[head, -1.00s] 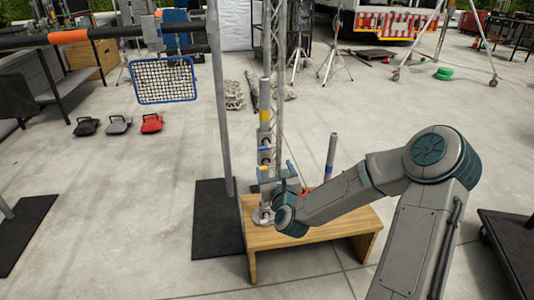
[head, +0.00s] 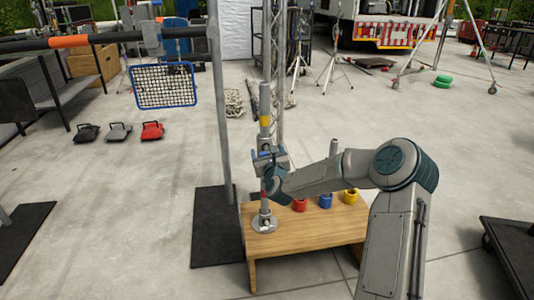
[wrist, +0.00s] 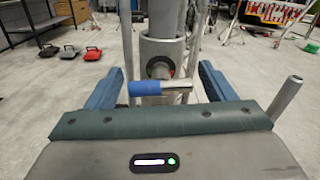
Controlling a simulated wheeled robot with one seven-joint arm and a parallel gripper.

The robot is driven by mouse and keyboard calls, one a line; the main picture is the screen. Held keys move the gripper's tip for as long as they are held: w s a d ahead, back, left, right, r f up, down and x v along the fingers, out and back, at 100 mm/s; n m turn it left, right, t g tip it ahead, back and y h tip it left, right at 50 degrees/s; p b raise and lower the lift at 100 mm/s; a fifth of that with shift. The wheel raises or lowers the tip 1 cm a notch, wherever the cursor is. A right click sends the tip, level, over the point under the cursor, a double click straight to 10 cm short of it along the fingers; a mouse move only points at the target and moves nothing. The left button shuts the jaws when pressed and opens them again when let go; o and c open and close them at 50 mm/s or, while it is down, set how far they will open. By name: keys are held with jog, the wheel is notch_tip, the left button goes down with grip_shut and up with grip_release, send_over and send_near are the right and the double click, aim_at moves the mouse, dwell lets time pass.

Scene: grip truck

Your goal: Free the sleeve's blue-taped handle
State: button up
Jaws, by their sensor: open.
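A grey sleeve (wrist: 163,48) sits around the upright pole (head: 265,105), which stands on a round base on the wooden bench (head: 300,240). My gripper (wrist: 160,80) is open, with one blue finger on each side of the pole and handle. I see no finger touching the handle.
Red (head: 299,205), blue (head: 325,201) and yellow (head: 351,196) rings stand on the bench, with a grey post (head: 333,148) behind. A grey upright stand (head: 221,110) is close left of the pole.

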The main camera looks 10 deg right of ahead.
jog(key=shift+w, duration=0.1)
jog(key=c, duration=1)
